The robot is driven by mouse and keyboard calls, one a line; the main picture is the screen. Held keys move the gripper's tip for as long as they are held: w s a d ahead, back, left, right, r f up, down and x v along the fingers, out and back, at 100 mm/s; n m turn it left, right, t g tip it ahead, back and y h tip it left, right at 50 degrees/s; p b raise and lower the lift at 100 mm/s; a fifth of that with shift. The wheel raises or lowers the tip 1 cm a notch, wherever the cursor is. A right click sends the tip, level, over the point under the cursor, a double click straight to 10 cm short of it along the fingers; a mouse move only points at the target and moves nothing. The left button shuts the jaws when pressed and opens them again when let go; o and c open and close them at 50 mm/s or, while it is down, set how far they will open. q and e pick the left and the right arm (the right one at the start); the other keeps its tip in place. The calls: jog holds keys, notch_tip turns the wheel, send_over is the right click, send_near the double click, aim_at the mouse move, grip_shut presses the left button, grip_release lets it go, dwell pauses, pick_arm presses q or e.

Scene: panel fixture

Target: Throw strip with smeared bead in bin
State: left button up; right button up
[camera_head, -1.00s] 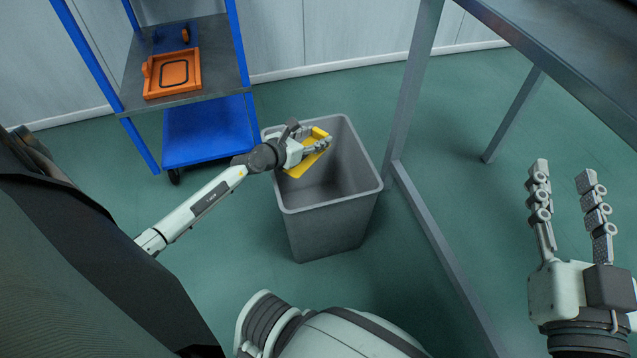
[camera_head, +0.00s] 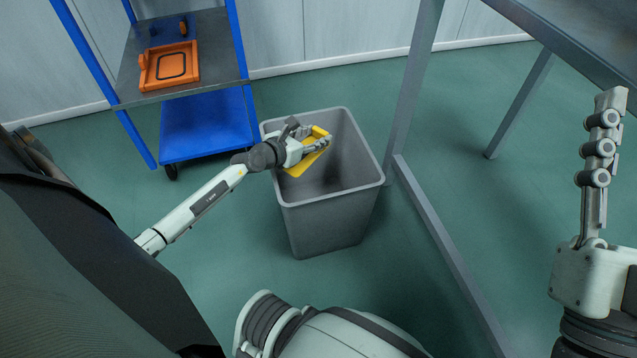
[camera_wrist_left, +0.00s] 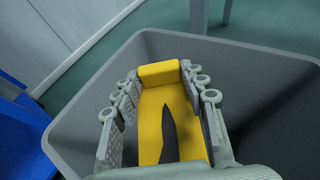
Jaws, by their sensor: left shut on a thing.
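The yellow strip (camera_head: 297,168) is held by my left gripper (camera_head: 313,147) at the bin's mouth. In the left wrist view the strip (camera_wrist_left: 150,105) lies between the two rows of finger links of my left gripper (camera_wrist_left: 158,95), with a dark, tapering smeared bead (camera_wrist_left: 168,135) along its face and a raised block at its far end. The grey bin (camera_head: 338,215) stands open on the floor below; its rim (camera_wrist_left: 255,52) surrounds the strip in the left wrist view. My right gripper (camera_head: 602,140) is at the right edge with one finger visible; the other is out of frame.
A blue-framed cart (camera_head: 205,130) stands behind the bin at left, with an orange tray (camera_head: 190,80) on its upper shelf. A grey metal table (camera_head: 585,45) is at upper right, its leg (camera_head: 412,85) close beside the bin. Green floor is clear in front.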

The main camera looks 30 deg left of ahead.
pick_arm(q)
jog(key=o, duration=1.3)
jog(key=shift+s, duration=0.1)
jog(key=v, duration=1.2)
jog(key=shift+d, duration=0.1)
